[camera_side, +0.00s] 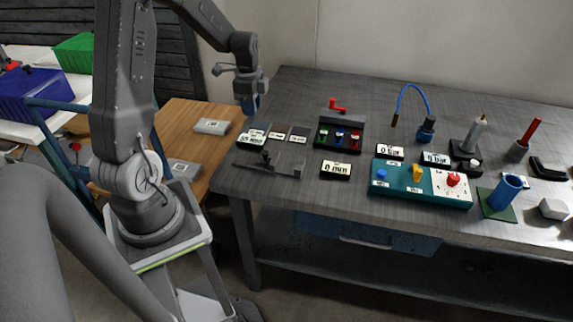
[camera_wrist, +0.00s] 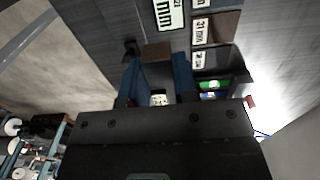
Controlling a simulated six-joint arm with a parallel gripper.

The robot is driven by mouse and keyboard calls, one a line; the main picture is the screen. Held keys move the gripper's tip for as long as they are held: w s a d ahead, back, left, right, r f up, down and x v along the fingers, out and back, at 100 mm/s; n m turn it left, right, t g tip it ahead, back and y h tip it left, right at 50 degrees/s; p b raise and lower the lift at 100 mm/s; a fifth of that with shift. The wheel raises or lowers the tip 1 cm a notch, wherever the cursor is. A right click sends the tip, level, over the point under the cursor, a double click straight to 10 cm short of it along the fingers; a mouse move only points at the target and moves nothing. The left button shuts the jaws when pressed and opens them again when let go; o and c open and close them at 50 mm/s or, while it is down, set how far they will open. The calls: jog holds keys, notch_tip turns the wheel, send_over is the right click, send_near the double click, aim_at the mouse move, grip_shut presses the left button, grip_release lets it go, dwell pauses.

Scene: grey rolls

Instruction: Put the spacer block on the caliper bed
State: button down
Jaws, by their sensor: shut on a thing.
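My gripper (camera_side: 250,106) hangs above the left end of the grey bench in the side view. In the wrist view its blue fingers (camera_wrist: 157,78) are shut on a brown spacer block (camera_wrist: 156,52), which shows between the fingertips. The block is hard to make out in the side view. The caliper bed (camera_side: 285,170) is a dark, long rail with upright jaws near the bench's front left edge, nearer the camera than my gripper. The gripper is above and apart from the bed.
Labelled dark pads (camera_side: 279,131) lie beneath and right of my gripper. A rack with green, blue and red pieces (camera_side: 340,135) stands further right, and a "0 mm" display (camera_side: 336,169) is right of the bed. A teal control panel (camera_side: 420,183) lies beyond.

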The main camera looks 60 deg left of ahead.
jog(key=s+d, duration=0.4)
send_over(289, 167)
notch_tip(289, 167, down, 7)
jog(key=shift+a+f, duration=0.1)
jog(key=shift+a, duration=0.05)
jog(key=shift+f, duration=2.05)
jog(key=shift+f, duration=0.15)
jog(key=c, duration=0.9)
grip_release()
